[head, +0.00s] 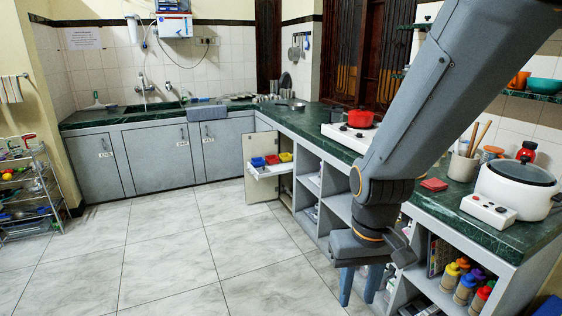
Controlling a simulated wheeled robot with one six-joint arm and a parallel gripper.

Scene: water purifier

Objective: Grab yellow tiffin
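A small yellow tiffin (286,157) sits in the pulled-out white drawer (268,172) of the lower cabinet, at the middle of the head view. A red box (272,160) and a blue box (258,162) sit beside it in the same drawer. My gripper (359,290) hangs low at the right of the drawer, pointing down, well apart from the tiffin. Its two blue fingers stand apart with nothing visible between them.
An open cabinet door (256,148) stands by the drawer. Green counters run above, with a red pot (360,118) on a stove and a white cooker (517,186). Several bottles fill the lower right shelf. The tiled floor (170,250) at left is clear.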

